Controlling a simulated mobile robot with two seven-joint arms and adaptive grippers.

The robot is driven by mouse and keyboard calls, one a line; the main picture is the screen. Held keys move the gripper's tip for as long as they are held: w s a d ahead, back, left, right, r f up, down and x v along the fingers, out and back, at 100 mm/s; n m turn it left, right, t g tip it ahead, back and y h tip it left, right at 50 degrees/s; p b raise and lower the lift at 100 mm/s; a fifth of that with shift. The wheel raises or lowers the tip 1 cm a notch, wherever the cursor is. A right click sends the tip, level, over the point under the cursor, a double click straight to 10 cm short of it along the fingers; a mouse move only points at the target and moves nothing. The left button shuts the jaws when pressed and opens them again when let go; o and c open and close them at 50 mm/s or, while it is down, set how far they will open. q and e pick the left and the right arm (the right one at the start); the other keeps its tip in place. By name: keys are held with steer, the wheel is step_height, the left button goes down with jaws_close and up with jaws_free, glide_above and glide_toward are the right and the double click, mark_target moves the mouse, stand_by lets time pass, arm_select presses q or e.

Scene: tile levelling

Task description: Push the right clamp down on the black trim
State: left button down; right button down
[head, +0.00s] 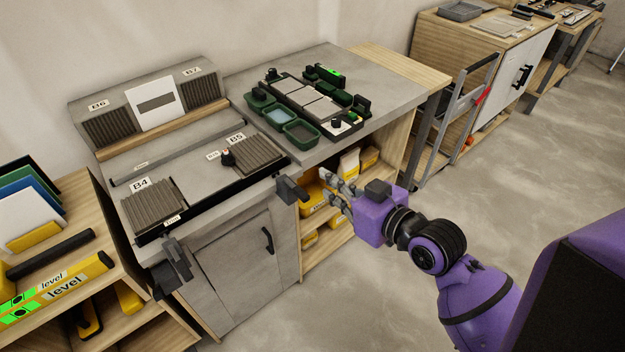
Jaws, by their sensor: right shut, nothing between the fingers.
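The black trim (208,205) runs along the front edge of the grey workbench. The right clamp (290,189) is a dark block at the trim's right end, on the bench's front edge. A second dark clamp (177,262) sits at the trim's left end. My right gripper (328,190), with a purple body and grey fingers, is shut and empty. It is just right of the right clamp, and in this view a small gap shows between them. I cannot tell their depth apart. My left gripper is not in view.
Ribbed tiles B4 (151,203) and B5 (258,153) lie behind the trim. Green trays (301,134) and tools stand at the bench's right. An open shelf with yellow bins (311,199) is below. A shelf with levels (60,288) stands left. The floor at front is clear.

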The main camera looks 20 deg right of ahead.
steer(key=p, duration=0.1)
glide_above(307, 195)
steer(key=shift+f, duration=0.9)
step_height(307, 195, down, 3)
steer(key=shift+s+f, duration=0.1)
steer(key=shift+f, duration=0.45)
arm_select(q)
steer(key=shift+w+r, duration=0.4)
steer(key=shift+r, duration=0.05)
arm_select(e)
steer(key=shift+f, duration=0.15)
